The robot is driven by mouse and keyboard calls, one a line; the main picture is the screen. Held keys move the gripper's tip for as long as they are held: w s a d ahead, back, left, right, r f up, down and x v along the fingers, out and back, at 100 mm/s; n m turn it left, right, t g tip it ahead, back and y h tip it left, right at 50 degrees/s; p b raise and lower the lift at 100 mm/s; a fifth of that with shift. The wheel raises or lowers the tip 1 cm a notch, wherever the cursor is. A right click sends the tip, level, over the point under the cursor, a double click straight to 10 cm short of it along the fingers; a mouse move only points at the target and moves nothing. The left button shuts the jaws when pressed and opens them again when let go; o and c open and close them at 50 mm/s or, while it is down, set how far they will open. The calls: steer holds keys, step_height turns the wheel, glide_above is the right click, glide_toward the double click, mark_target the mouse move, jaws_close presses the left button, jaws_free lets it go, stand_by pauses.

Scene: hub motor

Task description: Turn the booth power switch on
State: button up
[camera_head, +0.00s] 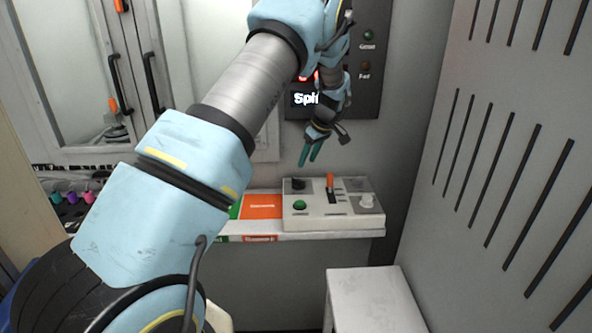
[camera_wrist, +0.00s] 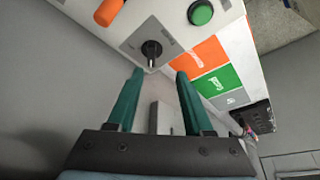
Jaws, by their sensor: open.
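A pale control box (camera_head: 335,221) sits on a shelf against the back wall. It carries a black rotary knob (camera_head: 298,184), an orange-handled lever (camera_head: 330,181), a green button (camera_head: 299,205) and a pale knob (camera_head: 367,201). The labels are too small to tell which is the booth power switch. My gripper (camera_head: 308,161) points down above the box's back edge, with its green fingers apart and empty. In the wrist view, the black knob (camera_wrist: 151,50) lies just beyond the open fingertips (camera_wrist: 160,73), apart from them. The orange handle (camera_wrist: 108,11) and green button (camera_wrist: 200,12) show there too.
Orange and green labelled panels (camera_head: 262,206) lie left of the box. A dark display panel (camera_head: 368,55) hangs above, partly hidden by my arm. A slotted grey wall (camera_head: 500,150) closes the right side. A pale stand (camera_head: 370,300) is below.

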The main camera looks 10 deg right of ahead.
mark_target(301, 181)
steer(key=p+x, duration=0.1)
steer(key=x, duration=0.2)
steer(key=d+p+x, duration=0.1)
steer(key=x, duration=0.3)
steer(key=w+p+x, duration=0.1)
steer(key=p+x, duration=0.1)
steer(key=x, duration=0.2)
steer(key=shift+w+d, duration=0.1)
steer(key=shift+d, duration=0.1)
steer(key=shift+c, duration=0.3)
jaws_close()
